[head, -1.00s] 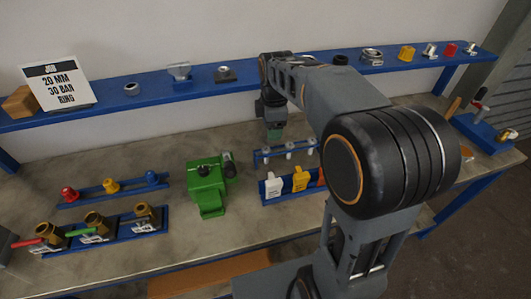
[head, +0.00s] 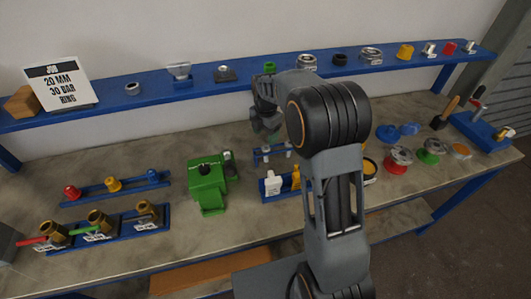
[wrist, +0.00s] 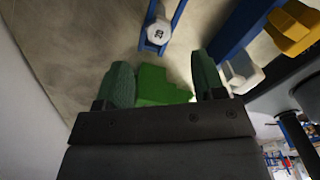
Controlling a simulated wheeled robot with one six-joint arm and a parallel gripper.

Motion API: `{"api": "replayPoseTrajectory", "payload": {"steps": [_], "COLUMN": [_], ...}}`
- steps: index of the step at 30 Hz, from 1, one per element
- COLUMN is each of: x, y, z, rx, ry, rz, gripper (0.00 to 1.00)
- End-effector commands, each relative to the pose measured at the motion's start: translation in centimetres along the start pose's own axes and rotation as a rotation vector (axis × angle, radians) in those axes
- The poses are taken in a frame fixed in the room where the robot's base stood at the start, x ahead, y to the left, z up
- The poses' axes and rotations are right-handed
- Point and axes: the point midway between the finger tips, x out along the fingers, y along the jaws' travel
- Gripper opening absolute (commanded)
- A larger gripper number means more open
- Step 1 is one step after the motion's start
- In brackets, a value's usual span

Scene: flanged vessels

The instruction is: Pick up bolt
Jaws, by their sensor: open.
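A bolt (wrist: 158,32) with a pale hexagonal head marked "20" stands in a blue rack at the top of the wrist view. In the head view the bolt rack (head: 258,157) is behind the tags, and bolts (head: 265,153) in it are partly hidden by my arm. My gripper (wrist: 162,60) has its two green fingers apart with nothing held between them. The marked bolt lies beyond the fingertips, apart from them. In the head view my gripper (head: 268,135) hangs just above the rack.
A green machine (head: 207,183) stands left of the rack and shows between my fingers in the wrist view (wrist: 160,86). A white tag (wrist: 243,72) and a yellow tag (wrist: 291,27) stand beside the rack. A blue shelf (head: 200,88) runs behind.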

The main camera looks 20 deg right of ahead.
Motion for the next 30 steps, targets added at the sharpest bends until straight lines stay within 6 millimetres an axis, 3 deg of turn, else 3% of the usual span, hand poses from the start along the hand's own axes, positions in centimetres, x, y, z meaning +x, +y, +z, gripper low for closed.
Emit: {"api": "replayPoseTrajectory", "payload": {"steps": [7, 18, 27, 30], "x": [1.3, 5.6, 5.9, 5.9], "y": [0.0, 0.1, 0.1, 0.1], "z": [0.1, 0.5, 0.5, 0.5], "rx": [0.001, 0.001, 0.001, 0.001], "ry": [0.001, 0.000, -0.001, -0.001], "rz": [-0.001, 0.000, 0.002, 0.002], "gripper": [0.63, 0.63, 0.63, 0.53]}}
